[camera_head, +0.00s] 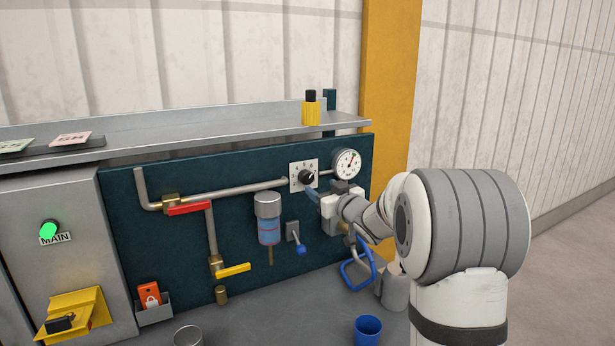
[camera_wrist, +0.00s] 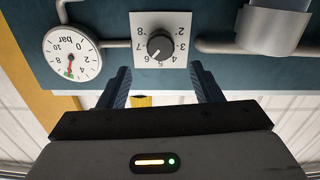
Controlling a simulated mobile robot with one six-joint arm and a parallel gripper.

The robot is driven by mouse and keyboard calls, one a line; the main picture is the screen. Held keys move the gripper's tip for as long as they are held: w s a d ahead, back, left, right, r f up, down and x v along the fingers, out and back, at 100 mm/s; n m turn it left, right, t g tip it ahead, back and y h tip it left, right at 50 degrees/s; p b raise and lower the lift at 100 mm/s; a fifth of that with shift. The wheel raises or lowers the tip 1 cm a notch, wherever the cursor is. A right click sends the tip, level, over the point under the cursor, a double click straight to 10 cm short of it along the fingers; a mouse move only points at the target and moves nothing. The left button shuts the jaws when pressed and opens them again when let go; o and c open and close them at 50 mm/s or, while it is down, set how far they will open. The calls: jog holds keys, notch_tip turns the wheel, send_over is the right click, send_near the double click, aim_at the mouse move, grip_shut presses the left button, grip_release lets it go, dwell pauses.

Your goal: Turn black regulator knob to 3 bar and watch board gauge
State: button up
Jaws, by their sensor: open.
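The black regulator knob (camera_head: 306,177) sits on a white square numbered plate on the dark board. In the upside-down wrist view, the knob (camera_wrist: 160,45) has a white pointer line that seems to face near the 6. The round board gauge (camera_head: 346,163) is right of the knob; in the wrist view, the gauge (camera_wrist: 72,52) has a red needle lying between 4 and 6, near a green mark. My gripper (camera_wrist: 163,84) is open, its blue-grey fingers apart below the knob in that view. They do not appear to grip it. My gripper (camera_head: 317,196) is close to the plate in the head view.
A red-handled valve (camera_head: 188,209), a yellow-handled valve (camera_head: 234,270), a filter bowl (camera_head: 268,219) and a blue-knobbed lever (camera_head: 299,249) are left of or below the knob. A yellow bottle (camera_head: 311,112) stands on the shelf above. A blue cup (camera_head: 367,329) is on the bench.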

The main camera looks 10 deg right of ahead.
aim_at(308, 179)
jog(key=p+x, duration=0.2)
jog(key=x, duration=0.5)
jog(key=shift+w+a, duration=0.15)
jog(key=shift+w, duration=0.1)
jog(key=shift+c, duration=0.5)
jog(key=c, duration=0.9)
jog(key=shift+a+f, duration=0.1)
jog(key=shift+a, duration=0.05)
